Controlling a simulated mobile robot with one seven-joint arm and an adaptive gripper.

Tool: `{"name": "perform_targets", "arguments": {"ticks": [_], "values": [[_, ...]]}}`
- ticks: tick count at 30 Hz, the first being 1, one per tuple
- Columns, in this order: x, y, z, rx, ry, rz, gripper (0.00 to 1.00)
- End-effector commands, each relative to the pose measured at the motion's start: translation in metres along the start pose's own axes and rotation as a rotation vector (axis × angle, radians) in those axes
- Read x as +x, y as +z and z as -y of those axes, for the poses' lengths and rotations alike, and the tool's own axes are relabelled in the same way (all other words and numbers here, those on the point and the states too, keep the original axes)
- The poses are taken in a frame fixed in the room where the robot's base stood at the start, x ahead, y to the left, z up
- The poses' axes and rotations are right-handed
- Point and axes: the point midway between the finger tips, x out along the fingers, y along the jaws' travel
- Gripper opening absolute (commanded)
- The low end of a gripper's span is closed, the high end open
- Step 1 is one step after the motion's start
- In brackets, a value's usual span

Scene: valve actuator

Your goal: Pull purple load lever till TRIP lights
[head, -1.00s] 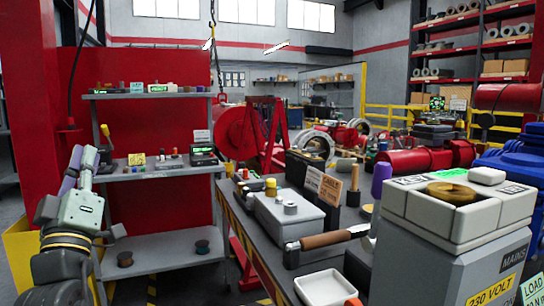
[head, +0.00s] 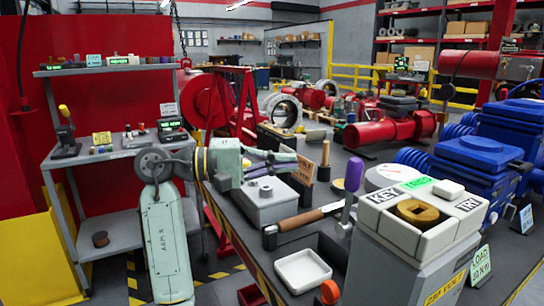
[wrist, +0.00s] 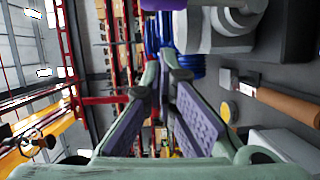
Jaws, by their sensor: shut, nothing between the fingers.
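The purple load lever (head: 353,175) stands up from a grey stem behind the beige-topped control box (head: 400,228). In the wrist view, a piece of the purple knob (wrist: 162,4) shows at the top edge. My gripper (head: 288,157) is to the left of the lever, apart from it, above the grey metal box. In the wrist view my gripper (wrist: 166,68) has its fingertips together and holds nothing. A small green label (head: 416,183) is bright on the control box's rear edge; its lettering is too small to read surely.
A wooden-handled tool (head: 305,218) lies on the bench, near a white tray (head: 303,270). A grey box (head: 262,205) sits below my gripper. Blue machinery (head: 475,155) stands at the right. A load sign (head: 481,265) stands right of the control box.

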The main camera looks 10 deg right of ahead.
Motion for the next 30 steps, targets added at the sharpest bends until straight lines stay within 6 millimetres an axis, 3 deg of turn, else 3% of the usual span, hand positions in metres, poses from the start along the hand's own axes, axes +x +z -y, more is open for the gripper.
{"name": "perform_targets", "arguments": {"ticks": [6,12,30], "values": [[0.048,0.000,-0.003,0.000,0.001,0.002,0.00],[0.069,0.019,-0.002,0.001,0.001,-0.002,0.00],[0.081,0.035,-0.002,0.047,-0.015,-0.002,0.00]]}}
